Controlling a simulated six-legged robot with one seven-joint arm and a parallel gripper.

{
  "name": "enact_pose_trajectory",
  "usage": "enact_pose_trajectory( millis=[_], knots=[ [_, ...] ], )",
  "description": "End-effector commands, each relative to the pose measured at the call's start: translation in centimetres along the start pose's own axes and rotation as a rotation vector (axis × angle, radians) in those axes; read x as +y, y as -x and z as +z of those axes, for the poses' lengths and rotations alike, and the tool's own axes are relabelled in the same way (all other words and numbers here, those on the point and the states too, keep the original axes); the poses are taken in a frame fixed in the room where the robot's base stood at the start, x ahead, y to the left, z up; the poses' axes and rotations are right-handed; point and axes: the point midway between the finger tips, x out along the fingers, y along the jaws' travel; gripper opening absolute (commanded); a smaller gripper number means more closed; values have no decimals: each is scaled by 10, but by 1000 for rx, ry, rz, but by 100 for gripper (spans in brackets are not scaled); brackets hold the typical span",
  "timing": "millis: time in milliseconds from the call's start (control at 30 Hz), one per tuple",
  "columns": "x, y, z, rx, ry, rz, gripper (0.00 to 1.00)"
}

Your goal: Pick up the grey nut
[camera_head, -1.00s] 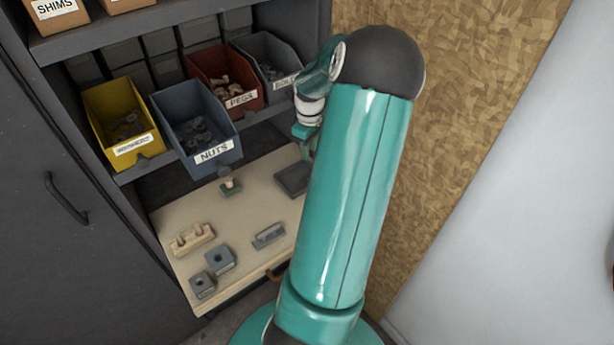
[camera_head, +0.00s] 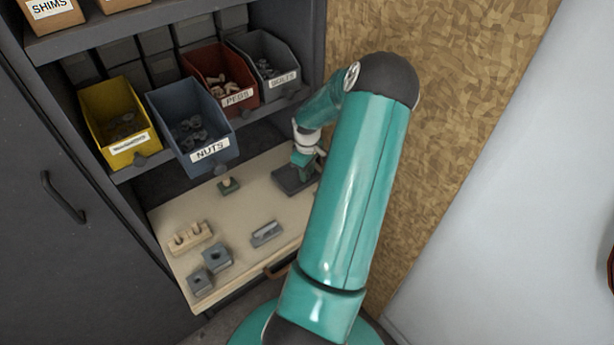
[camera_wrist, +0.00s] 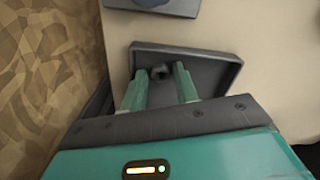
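A small dark grey nut (camera_wrist: 160,72) lies in a shallow dark tray (camera_wrist: 215,62) in the wrist view. My gripper (camera_wrist: 160,69) is open, with one green finger on each side of the nut as seen from the wrist. I cannot tell whether the fingertips are level with the nut or still above it. In the head view my gripper (camera_head: 306,160) is over the dark tray (camera_head: 290,183) at the right side of the pale work board, and the nut cannot be made out there.
The pale board (camera_head: 190,268) also holds a wooden block (camera_head: 190,238), a grey block (camera_head: 266,234), square blocks with holes (camera_head: 216,256) and a green block (camera_head: 228,187). Behind stand yellow, blue "NUTS" (camera_head: 190,110), red and grey bins. A chipboard wall (camera_head: 440,120) rises at right.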

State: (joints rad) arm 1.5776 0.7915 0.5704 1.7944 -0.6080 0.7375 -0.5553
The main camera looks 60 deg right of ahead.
Motion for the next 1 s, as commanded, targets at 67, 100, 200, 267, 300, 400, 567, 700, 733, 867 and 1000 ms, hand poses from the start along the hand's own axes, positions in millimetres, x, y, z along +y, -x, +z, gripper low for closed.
enact_pose_trajectory(
  millis=[67, 100, 200, 267, 300, 400, 567, 700, 733, 867, 1000],
  knots=[
    [0, 0, 0, 0, 0, 0, 30],
    [0, 0, 0, 0, 0, 0, 22],
    [0, 0, 0, 0, 0, 0, 2],
    [0, 0, 0, 0, 0, 0, 0],
    [0, 0, 0, 0, 0, 0, 0],
    [0, 0, 0, 0, 0, 0, 0],
    [0, 2, 0, 0, 0, 1, 0],
    [1, 11, 0, 0, 1, 3, 0],
    [1, 14, 0, 1, 1, 3, 0],
    [1, 34, 0, 1, 0, 4, 0],
    [-17, 55, 8, -1, 1, 4, 0]
  ],
)
